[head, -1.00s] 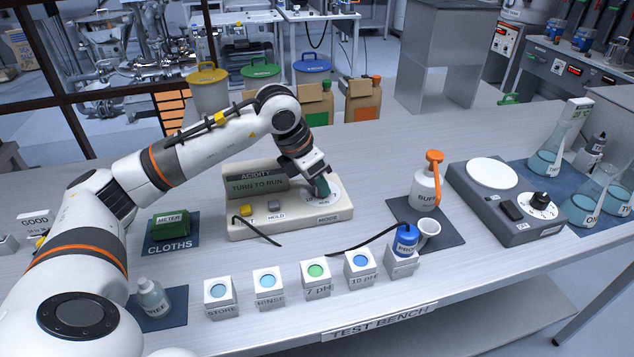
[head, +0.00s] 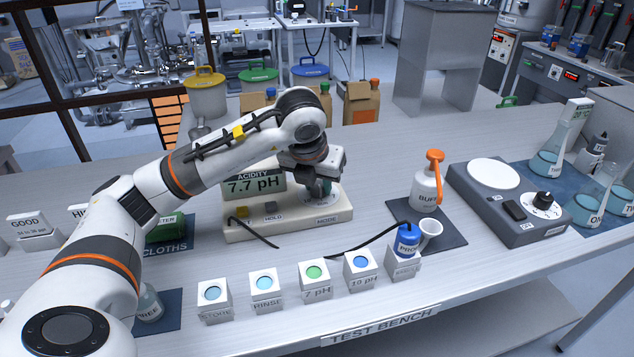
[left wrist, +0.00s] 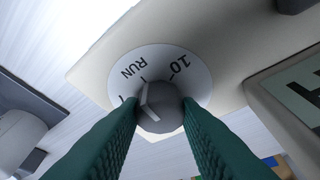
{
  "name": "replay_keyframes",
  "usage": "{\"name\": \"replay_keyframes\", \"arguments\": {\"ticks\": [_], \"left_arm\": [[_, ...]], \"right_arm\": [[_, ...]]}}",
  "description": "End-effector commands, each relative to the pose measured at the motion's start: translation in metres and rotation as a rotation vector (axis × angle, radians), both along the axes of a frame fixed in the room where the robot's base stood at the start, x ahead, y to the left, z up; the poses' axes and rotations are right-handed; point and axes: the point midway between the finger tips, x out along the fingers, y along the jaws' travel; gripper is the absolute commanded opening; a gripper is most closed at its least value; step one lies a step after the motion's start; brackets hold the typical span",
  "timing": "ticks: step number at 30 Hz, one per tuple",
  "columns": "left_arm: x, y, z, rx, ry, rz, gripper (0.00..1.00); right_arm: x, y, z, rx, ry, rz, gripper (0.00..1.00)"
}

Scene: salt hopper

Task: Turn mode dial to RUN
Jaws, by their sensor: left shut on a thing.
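The meter (head: 240,232) is a cream box on the bench. Its display (head: 254,183) reads "ACIDITY 7.7 pH". The mode dial's white plate (head: 335,200) lies at the box's right end, partly covered by my left gripper (head: 320,188). In the left wrist view, my left gripper's green fingers are shut on the grey mode dial knob (left wrist: 162,112), one on each side. The knob's pale mark points up and slightly left, close to the tick by RUN (left wrist: 138,68). A "10" label is to the right; the lower part of the plate is hidden.
A blue-capped probe (head: 406,238) stands in a white holder in front, its black cable running toward the meter. A row of labelled cups (head: 315,290) lines the front. A bottle with an orange top (head: 427,185) stands to the right on a dark mat.

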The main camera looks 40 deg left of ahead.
Motion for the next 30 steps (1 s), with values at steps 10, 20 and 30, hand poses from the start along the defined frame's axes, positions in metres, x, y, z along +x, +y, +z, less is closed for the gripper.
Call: {"name": "replay_keyframes", "arguments": {"ticks": [10,20,30], "left_arm": [[0.0004,0.0002,0.001,-0.001,-0.002,0.024,0.07],[0.0004,0.0003,0.0008,-0.001,-0.001,0.023,0.52],[-0.0006,-0.0003,0.0031,0.0,-0.001,0.022,0.52]], "right_arm": [[0.0,0.0001,-0.0004,0.0,0.0,0.0,0.36],[-0.0001,0.0002,-0.0004,0.0,0.0,0.0,0.36],[-0.0002,0.0003,-0.0007,0.0,0.0,0.0,0.36]]}}
